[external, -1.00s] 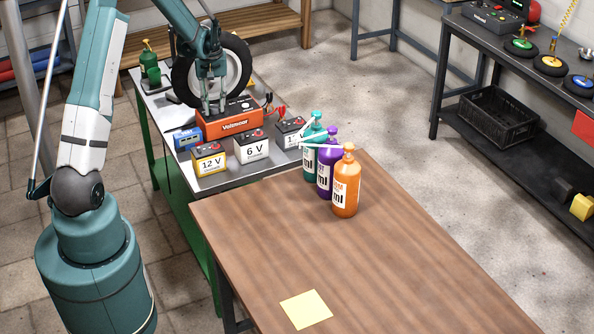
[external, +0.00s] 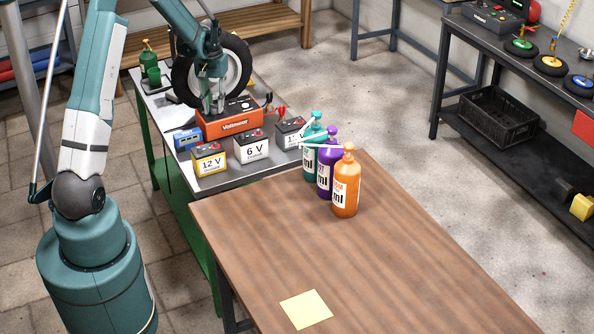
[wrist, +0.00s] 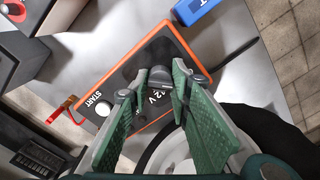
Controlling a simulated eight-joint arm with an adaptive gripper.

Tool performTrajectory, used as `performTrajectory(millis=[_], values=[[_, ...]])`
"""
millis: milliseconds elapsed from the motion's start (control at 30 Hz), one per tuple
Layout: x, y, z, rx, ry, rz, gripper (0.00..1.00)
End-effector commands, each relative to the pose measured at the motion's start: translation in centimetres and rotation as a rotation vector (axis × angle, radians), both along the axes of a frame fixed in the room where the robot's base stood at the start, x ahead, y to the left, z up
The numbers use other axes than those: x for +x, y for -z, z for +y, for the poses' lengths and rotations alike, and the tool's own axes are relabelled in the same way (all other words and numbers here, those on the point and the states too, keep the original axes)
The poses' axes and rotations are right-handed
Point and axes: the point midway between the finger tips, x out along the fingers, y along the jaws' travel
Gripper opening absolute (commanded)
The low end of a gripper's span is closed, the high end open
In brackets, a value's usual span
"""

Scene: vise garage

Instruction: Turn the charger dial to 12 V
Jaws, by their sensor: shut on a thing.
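The orange charger (external: 232,126), marked Voltmoor, stands on the metal bench with its dark top panel facing up. My gripper (external: 214,108) points down onto that panel. In the wrist view, my gripper (wrist: 161,74) is shut on the dark grey dial (wrist: 161,73), one green finger on each side. A white "12 V" label (wrist: 155,96) shows between the fingers, just beside the dial. The fingers hide the other dial markings, and I cannot tell exactly where the dial points. A "START" label (wrist: 94,100) sits beside a round white button (wrist: 103,108).
Batteries marked 12 V (external: 209,161) and 6 V (external: 252,148), and a third battery (external: 290,132), stand in front of the charger. A blue device (external: 187,139) is left of it. A wheel (external: 240,62) stands behind my gripper. Bottles (external: 345,185) stand on the wooden table.

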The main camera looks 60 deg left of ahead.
Motion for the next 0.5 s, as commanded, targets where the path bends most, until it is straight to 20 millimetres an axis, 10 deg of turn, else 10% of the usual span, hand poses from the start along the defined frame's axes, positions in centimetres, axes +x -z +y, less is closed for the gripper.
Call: performTrajectory(millis=[500], values=[[0.00, 0.07, 0.04, 0.001, 0.488, -0.001, 0.09]])
